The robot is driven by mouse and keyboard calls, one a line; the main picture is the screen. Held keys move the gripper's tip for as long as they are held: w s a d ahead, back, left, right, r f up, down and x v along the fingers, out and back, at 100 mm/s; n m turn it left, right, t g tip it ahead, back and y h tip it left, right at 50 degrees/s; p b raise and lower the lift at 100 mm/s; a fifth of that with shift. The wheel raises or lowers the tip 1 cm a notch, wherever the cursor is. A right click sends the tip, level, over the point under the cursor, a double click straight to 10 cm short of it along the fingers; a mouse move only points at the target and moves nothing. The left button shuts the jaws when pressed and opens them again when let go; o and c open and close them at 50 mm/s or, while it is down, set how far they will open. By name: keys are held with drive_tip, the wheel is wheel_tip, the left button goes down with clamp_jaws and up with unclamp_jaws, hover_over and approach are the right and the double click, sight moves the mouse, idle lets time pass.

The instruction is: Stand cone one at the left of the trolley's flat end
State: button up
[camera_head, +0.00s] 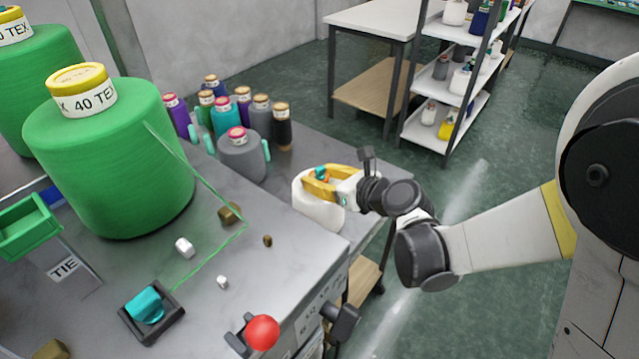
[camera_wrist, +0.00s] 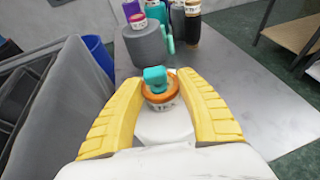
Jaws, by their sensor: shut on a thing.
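A white cone (camera_head: 318,212), with an orange top, a label band and a teal piece on it, is between the yellow fingers of my gripper (camera_head: 326,182). In the wrist view the fingers of my gripper (camera_wrist: 161,80) lie on both sides of this white cone (camera_wrist: 166,124), shut on it. The cone looks upright at the near part of the grey trolley top (camera_head: 350,165); I cannot tell whether its base touches. No number shows on it. Its lower part is hidden in the wrist view by my gripper.
Large green cones (camera_head: 105,150) stand left. A red knob (camera_head: 262,333) is at the near bench edge. The trolley top's right side is clear.

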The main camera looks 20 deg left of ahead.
drive_tip(key=shift+f, duration=0.3)
drive_tip(key=shift+f, duration=0.15)
drive_tip(key=o, duration=1.4)
drive_tip(key=shift+c, duration=0.2)
drive_tip(key=shift+r, duration=0.2)
drive_tip(key=shift+s+d+r, duration=0.15)
drive_tip(key=shift+d+r, duration=0.05)
drive_tip(key=shift+d, duration=0.05)
drive_tip(key=s+d+r+n+h+p, duration=0.1)
drive_tip(key=s+d+r+n+h, duration=0.2)
drive_tip(key=s+d+n, duration=0.3)
drive_tip(key=s+d+r+n+h+p, duration=0.1)
drive_tip(key=s+d+r+n+h, duration=0.2)
drive_tip(key=d, duration=1.4)
drive_tip(key=s+d+r+n+h+p, duration=0.1)
drive_tip(key=s+d+r+n+h, duration=0.2)
drive_tip(key=s+d+n, duration=0.7)
drive_tip(key=d+n+h, duration=0.1)
drive_tip(key=n+h, duration=0.1)
drive_tip(key=n, duration=0.3)
drive_tip(key=shift+d+n+g+p, duration=0.15)
drive_tip(key=shift+n+g+p, duration=0.15)
drive_tip(key=shift+n+p, duration=0.1)
